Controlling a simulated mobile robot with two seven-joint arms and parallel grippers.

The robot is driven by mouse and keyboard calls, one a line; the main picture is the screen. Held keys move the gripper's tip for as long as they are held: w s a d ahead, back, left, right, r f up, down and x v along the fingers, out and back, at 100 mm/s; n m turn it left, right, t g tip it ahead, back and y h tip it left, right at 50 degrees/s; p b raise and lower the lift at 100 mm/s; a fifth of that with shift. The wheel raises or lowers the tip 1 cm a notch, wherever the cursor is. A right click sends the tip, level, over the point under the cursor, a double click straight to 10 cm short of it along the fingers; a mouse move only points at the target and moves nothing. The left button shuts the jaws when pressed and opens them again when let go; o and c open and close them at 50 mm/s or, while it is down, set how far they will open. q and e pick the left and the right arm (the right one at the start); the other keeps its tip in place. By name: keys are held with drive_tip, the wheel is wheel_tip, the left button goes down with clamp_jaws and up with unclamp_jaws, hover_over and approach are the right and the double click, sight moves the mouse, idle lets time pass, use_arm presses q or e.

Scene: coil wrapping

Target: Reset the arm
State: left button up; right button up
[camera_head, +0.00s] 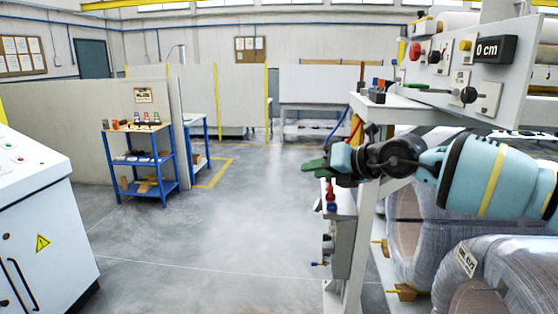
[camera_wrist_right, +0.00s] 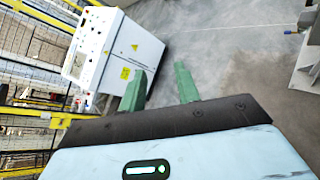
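My right arm (camera_head: 490,178) comes in from the right edge of the head view, pale blue with yellow bands. It reaches left across the front of the grey machine frame, roughly level. My right gripper (camera_head: 318,168) has green fingers that point left. The right wrist view shows the two green fingers (camera_wrist_right: 160,82) apart, with only floor and a white cabinet beyond them. The gripper is open and empty. My left arm and gripper are not in view.
The machine frame (camera_head: 368,190) carries a control panel (camera_head: 463,65) reading 0 cm. Wrapped coils (camera_head: 420,240) lie below my right arm. A white cabinet (camera_head: 45,230) stands at left, also in the wrist view (camera_wrist_right: 128,55). A blue shelf cart (camera_head: 141,160) stands further back. The middle floor is clear.

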drive_tip(key=s+a+f+m+y, duration=0.4)
drive_tip(key=s+a+f+m, duration=0.25)
drive_tip(key=f, duration=0.25)
drive_tip(key=s+a+f+m+y, duration=0.45)
drive_tip(key=s+a+f, duration=0.35)
drive_tip(key=f, duration=0.2)
drive_tip(key=s+d+f+m+t+h, duration=0.35)
drive_tip(key=d+f+m+h, duration=0.2)
drive_tip(key=f+m, duration=0.4)
drive_tip(key=s+d+f+m+t+h, duration=0.2)
drive_tip(key=s+d+f+m+h, duration=0.3)
drive_tip(key=d+f+m, duration=0.35)
drive_tip(key=s+d+f+m+g+h, duration=0.2)
drive_tip(key=s+d+f+m+h, duration=0.1)
drive_tip(key=s+d+f, duration=0.3)
drive_tip(key=s+d+f+m+g+h, duration=0.2)
drive_tip(key=s+d+f, duration=0.4)
drive_tip(key=s, duration=0.8)
wheel_tip(320, 180, down, 4)
drive_tip(key=shift+s+d+r+m+g+h, duration=0.2)
drive_tip(key=shift+m+g+h, duration=0.25)
drive_tip(key=shift+m, duration=0.65)
